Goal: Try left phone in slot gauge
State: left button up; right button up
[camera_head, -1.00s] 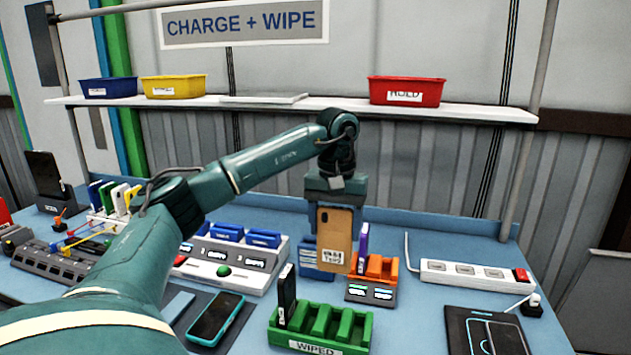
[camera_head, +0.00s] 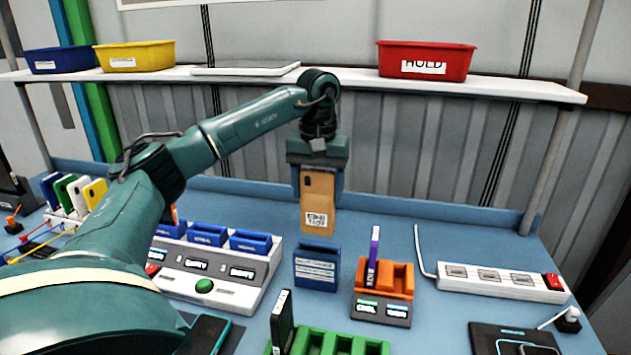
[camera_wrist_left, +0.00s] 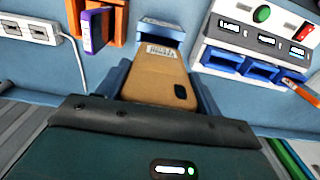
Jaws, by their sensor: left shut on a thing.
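My left gripper (camera_head: 319,190) is shut on a tan phone (camera_head: 317,213) with a dark camera spot and a white printed label. The phone hangs upright, label end down. The blue slot gauge (camera_head: 316,270), with white lines of text, stands on the bench below the phone in the head view. A strip of blue bench shows between the two there. In the left wrist view the phone (camera_wrist_left: 158,80) is between the fingers (camera_wrist_left: 162,92), its label end toward the gauge (camera_wrist_left: 160,27). My right gripper is out of view.
An orange holder (camera_head: 397,279) with a purple phone (camera_head: 373,256) stands right of the gauge. A white charging station (camera_head: 215,287) with blue slots is left. A green rack (camera_head: 335,345) holds a dark phone in front. A power strip (camera_head: 500,283) is at right.

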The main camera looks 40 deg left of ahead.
pick_arm(q)
notch_tip(320, 180, down, 4)
jog(key=b, duration=0.4)
jog(key=shift+d+r, duration=0.1)
jog(key=shift+r, duration=0.1)
jog(key=shift+f, duration=0.45)
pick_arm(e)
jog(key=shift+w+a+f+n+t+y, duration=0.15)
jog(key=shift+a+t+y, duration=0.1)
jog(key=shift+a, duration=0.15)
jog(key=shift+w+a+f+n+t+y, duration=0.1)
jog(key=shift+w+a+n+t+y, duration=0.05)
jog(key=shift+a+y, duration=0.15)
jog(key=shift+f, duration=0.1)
pick_arm(q)
jog(key=shift+p, duration=0.35)
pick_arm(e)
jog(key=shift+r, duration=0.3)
pick_arm(q)
jog(key=shift+s+f+b, duration=0.1)
jog(key=shift+f+b, duration=0.3)
jog(key=shift+f, duration=0.5)
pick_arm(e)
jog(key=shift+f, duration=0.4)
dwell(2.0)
